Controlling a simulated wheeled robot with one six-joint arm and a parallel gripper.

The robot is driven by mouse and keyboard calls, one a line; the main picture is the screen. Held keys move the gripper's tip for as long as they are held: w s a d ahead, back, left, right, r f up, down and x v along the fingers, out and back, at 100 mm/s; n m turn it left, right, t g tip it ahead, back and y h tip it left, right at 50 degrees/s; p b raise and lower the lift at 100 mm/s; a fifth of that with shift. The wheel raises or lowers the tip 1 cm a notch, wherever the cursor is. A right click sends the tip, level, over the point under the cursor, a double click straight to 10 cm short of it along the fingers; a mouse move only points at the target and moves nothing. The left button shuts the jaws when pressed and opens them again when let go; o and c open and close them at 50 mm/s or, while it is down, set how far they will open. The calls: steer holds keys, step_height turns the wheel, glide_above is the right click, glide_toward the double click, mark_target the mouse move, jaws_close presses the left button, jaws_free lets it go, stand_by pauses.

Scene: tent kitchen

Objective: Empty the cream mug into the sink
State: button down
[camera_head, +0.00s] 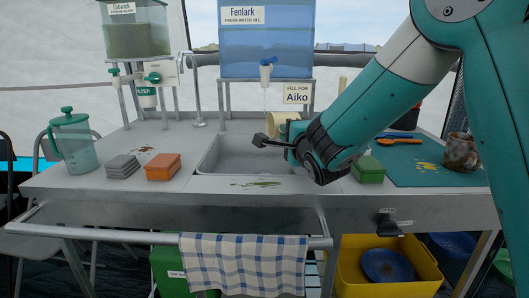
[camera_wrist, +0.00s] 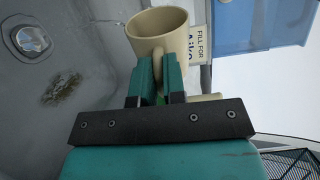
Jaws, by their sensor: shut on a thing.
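The cream mug (camera_head: 283,124) is held over the back right of the grey sink (camera_head: 236,160) in the head view. It looks tilted, with its mouth toward the left. In the wrist view the mug (camera_wrist: 165,47) shows its open rim, and its handle is between the green fingers. My gripper (camera_wrist: 160,75) is shut on that handle. In the head view my gripper (camera_head: 288,142) is partly hidden by its own wrist. I cannot tell whether liquid is inside the mug. The sink drain (camera_wrist: 31,40) shows in the wrist view.
The Fenlark water tank (camera_head: 266,45) and its tap (camera_head: 266,71) stand behind the sink. An orange box (camera_head: 164,167) and a teal pitcher (camera_head: 76,143) are left. A green box (camera_head: 368,169) is right. A checked towel (camera_head: 243,262) hangs on the front rail.

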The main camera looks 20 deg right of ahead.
steer(key=shift+a+n, duration=0.15)
steer(key=shift+n, duration=0.15)
steer(key=shift+r+n+b, duration=0.15)
steer(key=shift+n+b, duration=0.15)
steer(key=shift+b, duration=0.05)
steer(key=shift+a+n, duration=0.2)
steer(key=shift+n, duration=0.2)
steer(key=shift+a+r+n+b, duration=0.1)
steer(key=shift+a+n+b, duration=0.2)
steer(key=shift+n, duration=0.35)
steer(key=shift+a+r+n+b, duration=0.1)
steer(key=shift+a+n+b, duration=0.05)
steer(key=shift+n+b, duration=0.4)
steer(key=shift+a+r+n+b, duration=0.1)
steer(key=shift+a+n+b, duration=0.15)
steer(key=shift+n, duration=0.45)
